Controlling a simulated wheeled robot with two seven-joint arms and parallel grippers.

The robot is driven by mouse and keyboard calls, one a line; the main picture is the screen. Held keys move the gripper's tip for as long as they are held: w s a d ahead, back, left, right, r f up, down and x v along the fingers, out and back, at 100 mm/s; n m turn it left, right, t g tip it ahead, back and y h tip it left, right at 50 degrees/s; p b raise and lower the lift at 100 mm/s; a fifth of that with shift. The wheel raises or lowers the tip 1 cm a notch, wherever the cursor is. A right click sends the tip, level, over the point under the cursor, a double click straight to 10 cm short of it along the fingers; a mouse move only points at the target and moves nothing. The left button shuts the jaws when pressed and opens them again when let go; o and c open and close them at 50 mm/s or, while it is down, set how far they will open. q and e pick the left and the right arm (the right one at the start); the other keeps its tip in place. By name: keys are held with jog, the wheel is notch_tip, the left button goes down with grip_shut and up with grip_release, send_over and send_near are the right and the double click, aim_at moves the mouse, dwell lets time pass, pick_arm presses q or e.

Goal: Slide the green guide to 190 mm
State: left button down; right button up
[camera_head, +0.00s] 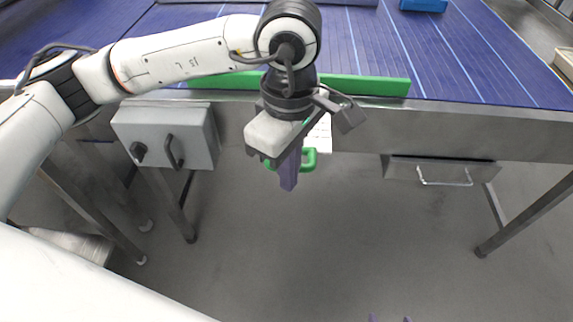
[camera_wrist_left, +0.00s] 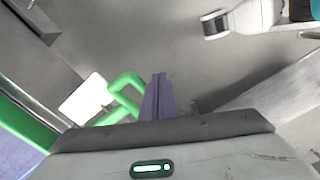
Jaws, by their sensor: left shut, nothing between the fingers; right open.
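The green guide (camera_head: 362,86) is a long bar along the near edge of the blue conveyor; part of it also shows in the left wrist view (camera_wrist_left: 27,124). Its green handle (camera_head: 311,160) hangs below the table edge, partly hidden by my left gripper. A white plate (camera_head: 319,134) sits beside the handle; no marks on it are readable. My left gripper (camera_head: 289,184) is shut and empty, pointing down in front of the handle. In the left wrist view the handle (camera_wrist_left: 126,82) is just left of the shut fingers (camera_wrist_left: 158,97); I cannot tell whether they touch. My right gripper (camera_head: 390,319) shows only its open tips.
The blue conveyor (camera_head: 460,55) lies behind the steel table edge (camera_head: 440,118). A grey box (camera_head: 168,135) with knobs hangs at the left and a drawer (camera_head: 440,171) with a handle at the right. A blue object (camera_head: 424,5) stands at the back. The floor in front is clear.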

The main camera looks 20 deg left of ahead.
pick_arm(q)
jog(key=shift+w+a+b, duration=0.2)
jog(key=shift+w+b, duration=0.05)
jog(key=shift+w, duration=0.45)
jog(key=shift+w+a+b, duration=0.2)
jog(key=shift+w+b, duration=0.1)
jog(key=shift+w, duration=0.4)
jog(key=shift+w+a+b, duration=0.2)
jog(key=shift+w+b, duration=0.05)
jog(key=shift+w, duration=0.45)
dwell(1.7)
jog(key=shift+s+d+b, duration=0.15)
jog(key=shift+s+b, duration=0.05)
jog(key=shift+s, duration=0.35)
jog(key=shift+s+d+b, duration=0.15)
jog(key=shift+s, duration=0.4)
notch_tip(320, 180, up, 8)
jog(key=p, duration=0.4)
jog(key=shift+s, duration=0.4)
jog(key=shift+d, duration=0.15)
